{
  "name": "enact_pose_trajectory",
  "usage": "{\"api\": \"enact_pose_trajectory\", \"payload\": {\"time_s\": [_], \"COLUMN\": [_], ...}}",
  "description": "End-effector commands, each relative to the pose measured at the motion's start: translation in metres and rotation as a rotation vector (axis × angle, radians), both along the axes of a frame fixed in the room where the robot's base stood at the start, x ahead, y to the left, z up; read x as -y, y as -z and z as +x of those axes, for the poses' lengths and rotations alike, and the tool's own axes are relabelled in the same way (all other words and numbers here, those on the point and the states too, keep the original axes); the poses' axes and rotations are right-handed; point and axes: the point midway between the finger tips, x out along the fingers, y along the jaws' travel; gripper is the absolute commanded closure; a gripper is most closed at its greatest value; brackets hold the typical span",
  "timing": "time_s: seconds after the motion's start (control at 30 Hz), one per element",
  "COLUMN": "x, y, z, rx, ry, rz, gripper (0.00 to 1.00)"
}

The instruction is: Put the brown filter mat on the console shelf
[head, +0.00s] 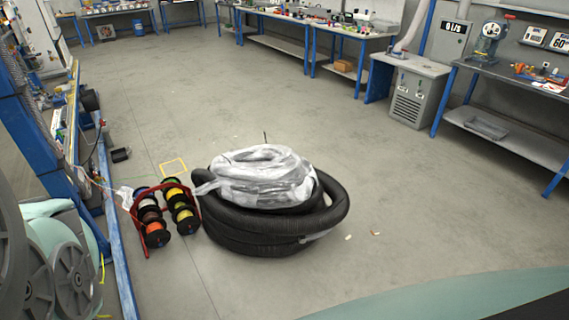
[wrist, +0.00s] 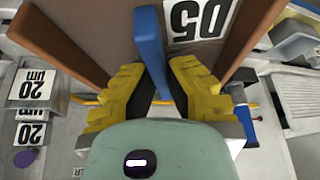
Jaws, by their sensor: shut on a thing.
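In the wrist view my gripper (wrist: 159,85) has its yellow fingers closed around a blue bar (wrist: 149,45). Behind the bar is a brownish flat face, with a darker brown strip on the left (wrist: 58,42) and another on the right (wrist: 243,38). This looks like the brown filter mat, seen close up and cut off by the top edge. I cannot tell how the blue bar joins it. My gripper does not show in the head view. I cannot tell which surface is the console shelf.
In the wrist view, number labels (wrist: 33,88) lie at left and a pale ribbed panel (wrist: 296,100) at right. In the head view, a black hose coil (head: 265,235) and a cable-reel rack (head: 160,213) stand on the floor. A workbench (head: 515,145) stands at right.

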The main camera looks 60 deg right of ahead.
Motion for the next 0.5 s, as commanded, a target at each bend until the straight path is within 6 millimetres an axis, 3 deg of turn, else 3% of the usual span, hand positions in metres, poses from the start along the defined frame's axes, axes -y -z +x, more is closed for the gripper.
{"api": "enact_pose_trajectory", "payload": {"time_s": [0.17, 0.5], "x": [-0.007, -0.048], "y": [0.003, 0.008], "z": [0.002, 0.027], "rx": [0.003, 0.002], "ry": [-0.002, -0.001], "rz": [0.002, 0.003], "gripper": [1.0, 1.0]}}
